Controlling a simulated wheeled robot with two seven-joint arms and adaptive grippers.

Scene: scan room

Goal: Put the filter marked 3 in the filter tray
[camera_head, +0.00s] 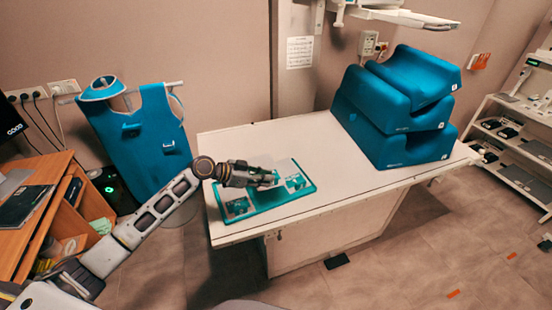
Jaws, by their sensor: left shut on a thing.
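The filter tray (275,205) is a flat teal tray lying near the front left of the white table. Small pieces show in it, one at its left end (237,206) and one at its right end (295,181). My left gripper (274,180) is over the middle of the tray, its arm coming in from the left. It is shut on a small pale thing, likely a filter, mostly hidden by the fingers. I cannot read any number on it or on the pieces, nor tell whether it touches the tray. My right gripper is not in view.
Large blue cushions (395,105) are stacked on the right of the white table (290,140). The table's middle is clear. A blue apron (140,135) hangs at the back left. A wooden desk (50,215) stands at left, and a white shelf (515,150) at right.

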